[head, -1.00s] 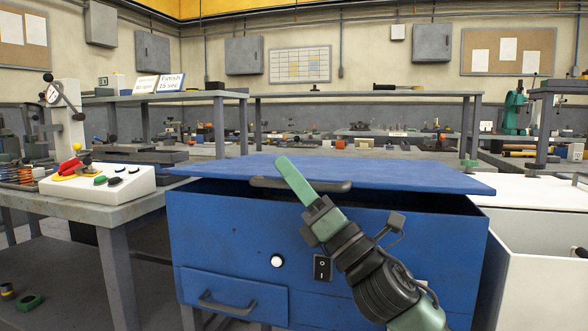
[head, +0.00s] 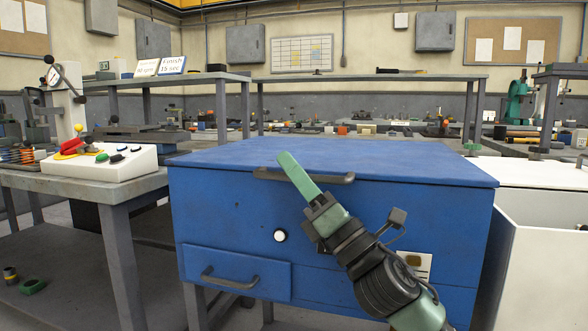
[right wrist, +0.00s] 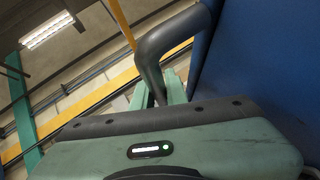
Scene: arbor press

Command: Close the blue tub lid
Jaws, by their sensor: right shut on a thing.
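The blue tub (head: 225,215) stands in the middle of the head view. Its flat blue lid (head: 400,158) lies level on top, and no dark gap shows along its front edge. A dark bar handle (head: 335,179) is on the lid's front edge; it also shows in the right wrist view (right wrist: 172,40). My right gripper (head: 288,160) reaches up from the lower right and is shut on this handle. In the right wrist view its green fingers (right wrist: 159,90) straddle the bar. My left gripper is out of view.
A grey bench (head: 85,187) with a white button box (head: 100,162) stands close on the left. An open white bin (head: 540,240) stands close on the right. The tub front has a drawer (head: 235,272) with a handle and a white knob (head: 280,236).

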